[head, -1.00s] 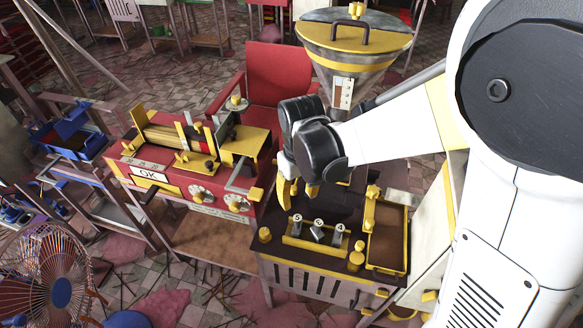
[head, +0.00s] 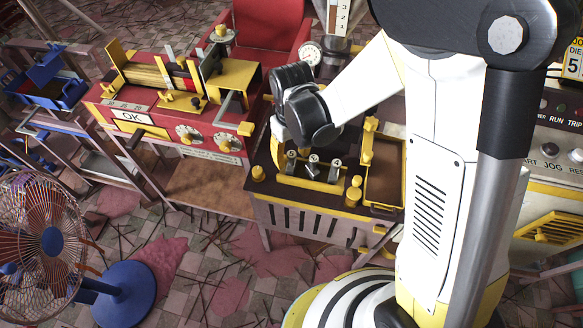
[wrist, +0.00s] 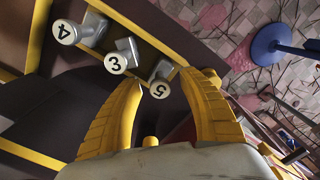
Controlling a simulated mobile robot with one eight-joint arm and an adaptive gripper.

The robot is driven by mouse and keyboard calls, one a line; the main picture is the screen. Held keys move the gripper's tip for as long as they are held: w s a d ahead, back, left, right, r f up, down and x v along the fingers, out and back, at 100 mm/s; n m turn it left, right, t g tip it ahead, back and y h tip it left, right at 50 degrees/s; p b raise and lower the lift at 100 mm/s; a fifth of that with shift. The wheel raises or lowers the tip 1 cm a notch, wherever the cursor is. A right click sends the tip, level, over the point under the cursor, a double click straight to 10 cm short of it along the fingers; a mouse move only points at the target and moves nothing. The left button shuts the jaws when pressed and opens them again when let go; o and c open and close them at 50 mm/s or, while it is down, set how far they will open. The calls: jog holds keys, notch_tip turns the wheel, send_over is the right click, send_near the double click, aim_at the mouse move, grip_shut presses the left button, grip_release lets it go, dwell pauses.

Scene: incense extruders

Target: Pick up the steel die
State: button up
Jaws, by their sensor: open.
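Three grey metal dies with numbered round white faces stand in a row in a yellow-edged rack (head: 309,183) on the dark machine top. In the head view the row's middle die (head: 313,163) shows, and my black wrist partly hides the fingers.
A yellow-rimmed tray (head: 385,206) lies right of the rack, with yellow knobs (head: 353,193) beside it. A red machine (head: 160,130) marked OK stands to the left. A fan (head: 50,235) with a blue base stands on the tiled floor at lower left.

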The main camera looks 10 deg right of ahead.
grip_shut()
jog(key=shift+r, duration=0.1)
